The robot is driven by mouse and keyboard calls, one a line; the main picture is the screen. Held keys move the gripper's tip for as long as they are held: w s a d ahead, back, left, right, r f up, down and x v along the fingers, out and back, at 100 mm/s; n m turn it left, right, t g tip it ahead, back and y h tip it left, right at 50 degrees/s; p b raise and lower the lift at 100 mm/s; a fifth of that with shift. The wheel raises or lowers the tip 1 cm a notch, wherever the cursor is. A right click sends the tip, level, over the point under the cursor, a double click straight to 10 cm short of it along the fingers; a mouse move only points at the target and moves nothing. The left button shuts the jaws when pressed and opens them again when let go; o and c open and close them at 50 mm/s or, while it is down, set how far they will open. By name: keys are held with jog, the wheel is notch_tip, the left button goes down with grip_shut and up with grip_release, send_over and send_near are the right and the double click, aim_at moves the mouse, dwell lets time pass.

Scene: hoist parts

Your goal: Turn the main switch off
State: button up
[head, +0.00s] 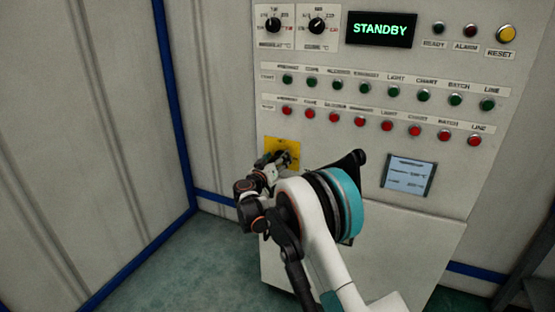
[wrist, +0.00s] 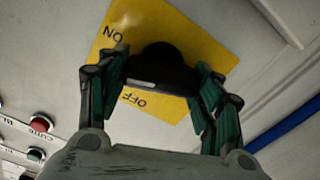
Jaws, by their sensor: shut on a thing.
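The main switch is a black rotary knob (wrist: 165,62) on a yellow plate (wrist: 205,35) marked ON and OFF. In the wrist view the knob sits between the two fingers of my gripper (wrist: 163,76), which is shut on it. A pale mark on the knob's near face lies close to the OFF lettering; which setting it is on I cannot tell. In the head view the yellow plate (head: 273,144) is at the cabinet's lower left, and my gripper (head: 277,161) covers its lower part and most of the knob.
The cabinet (head: 395,260) carries a lit STANDBY display (head: 381,29), two dials, rows of green and red buttons (head: 415,131) above the plate, and a small screen (head: 408,176) to the right. A wall with a blue post (head: 172,105) stands to the left.

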jog(key=n, duration=0.7)
jog(key=shift+a+f+n+p, duration=0.15)
jog(key=shift+n+p, duration=0.15)
jog(key=n, duration=0.6)
jog(key=shift+f, duration=0.15)
jog(key=shift+n, duration=0.3)
jog(key=o, duration=1.1)
jog(key=shift+a, duration=0.1)
jog(key=shift+c, duration=0.2)
jog(key=v, duration=1.2)
